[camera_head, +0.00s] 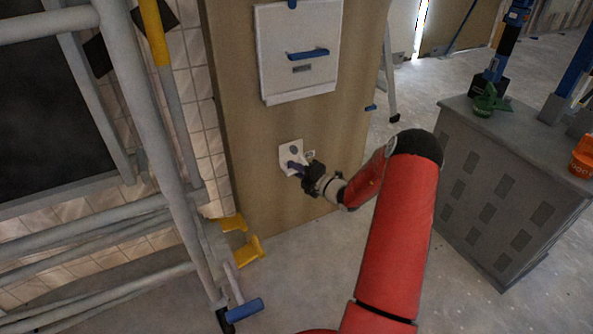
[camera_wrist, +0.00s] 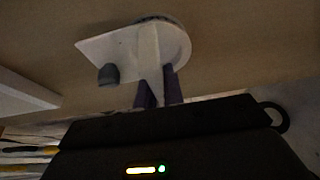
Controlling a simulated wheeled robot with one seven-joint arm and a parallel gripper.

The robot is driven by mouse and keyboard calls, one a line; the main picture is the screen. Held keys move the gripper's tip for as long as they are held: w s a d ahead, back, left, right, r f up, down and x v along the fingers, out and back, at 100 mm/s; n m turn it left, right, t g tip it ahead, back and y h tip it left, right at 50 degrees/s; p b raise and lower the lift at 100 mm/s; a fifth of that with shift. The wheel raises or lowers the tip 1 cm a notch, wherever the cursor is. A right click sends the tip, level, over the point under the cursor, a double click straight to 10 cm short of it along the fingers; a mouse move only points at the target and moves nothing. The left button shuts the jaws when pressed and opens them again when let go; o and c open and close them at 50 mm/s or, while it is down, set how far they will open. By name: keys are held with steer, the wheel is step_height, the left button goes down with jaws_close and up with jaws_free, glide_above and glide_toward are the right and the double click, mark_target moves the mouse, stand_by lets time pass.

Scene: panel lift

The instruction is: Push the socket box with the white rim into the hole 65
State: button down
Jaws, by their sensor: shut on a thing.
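In the head view, a white plate (camera_head: 285,161) with a dark round spot (camera_head: 294,150) is on the brown panel (camera_head: 240,110), below the white cabinet. I cannot tell whether the dark spot is the hole 65. My gripper (camera_head: 296,169) is at the plate's lower part, its dark fingers close to the panel. In the wrist view, the gripper's purple fingers (camera_wrist: 158,92) are shut on a thin white upright piece (camera_wrist: 149,55). It joins a round white rim (camera_wrist: 176,42), which I take to be the socket box. Its far side by the panel is hidden.
A white cabinet (camera_head: 297,60) with a blue handle is above the plate. Metal scaffold rails (camera_head: 150,110) stand at the left, with yellow feet (camera_head: 246,254) low by the panel. A grey workbench (camera_head: 500,180) stands at the right. A grey knob (camera_wrist: 108,75) is near the fingers.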

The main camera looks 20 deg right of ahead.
steer(key=shift+w, duration=0.4)
steer(key=shift+w, duration=0.35)
steer(key=shift+f+p, duration=0.1)
steer(key=shift+p, duration=0.3)
stand_by(0.8)
steer(key=c, duration=1.4)
jaws_free()
steer(key=shift+c, duration=0.2)
